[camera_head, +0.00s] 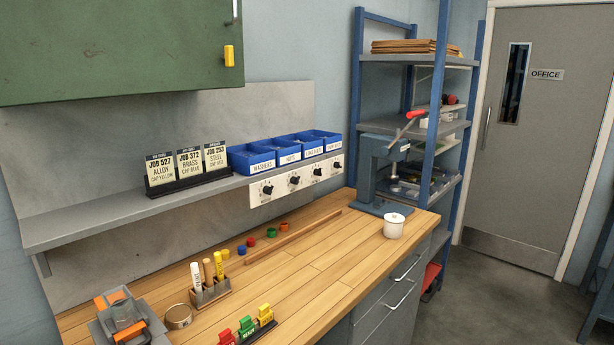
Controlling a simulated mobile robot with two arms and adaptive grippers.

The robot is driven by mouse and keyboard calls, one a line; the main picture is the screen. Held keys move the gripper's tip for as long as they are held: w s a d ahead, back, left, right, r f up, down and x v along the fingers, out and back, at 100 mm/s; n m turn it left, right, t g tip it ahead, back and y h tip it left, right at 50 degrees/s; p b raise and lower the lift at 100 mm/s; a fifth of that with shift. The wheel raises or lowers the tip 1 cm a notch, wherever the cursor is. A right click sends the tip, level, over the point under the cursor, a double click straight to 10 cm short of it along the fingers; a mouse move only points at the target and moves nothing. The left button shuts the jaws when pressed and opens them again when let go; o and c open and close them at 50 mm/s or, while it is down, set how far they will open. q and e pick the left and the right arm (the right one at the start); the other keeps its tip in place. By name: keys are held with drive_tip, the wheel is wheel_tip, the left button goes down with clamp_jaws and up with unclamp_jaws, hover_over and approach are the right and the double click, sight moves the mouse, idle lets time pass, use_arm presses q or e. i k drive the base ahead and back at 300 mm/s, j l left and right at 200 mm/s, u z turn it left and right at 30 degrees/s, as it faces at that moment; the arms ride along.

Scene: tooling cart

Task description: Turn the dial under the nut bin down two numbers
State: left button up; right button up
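Several blue bins stand in a row on the grey wall shelf. The nut bin (288,150) is second from the left, its white label reading NUTS. Below the bins, a white panel (281,190) on the shelf front carries a row of black dials. The dial under the nut bin (295,180) is second from the left. Its numbers and pointer are too small to read. Neither of my grippers is in view, and nothing touches the dial.
Job cards (188,168) stand on the shelf (105,213), left of the bins. A green cabinet (110,50) hangs above.

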sight(294, 180)
drive_tip(key=i+l+u, duration=0.2)
drive_tip(key=l, duration=0.25)
drive_tip(key=i+l+u, duration=0.25)
drive_tip(key=l, duration=0.25)
drive_tip(key=i+l+u, duration=0.2)
drive_tip(key=l, duration=0.3)
drive_tip(key=i+l+u, duration=0.2)
drive_tip(key=l, duration=0.35)
drive_tip(key=l+u, duration=0.2)
drive_tip(key=l, duration=0.35)
drive_tip(key=i+l+u, duration=0.1)
drive_tip(key=l+u, duration=0.15)
drive_tip(key=l, duration=0.35)
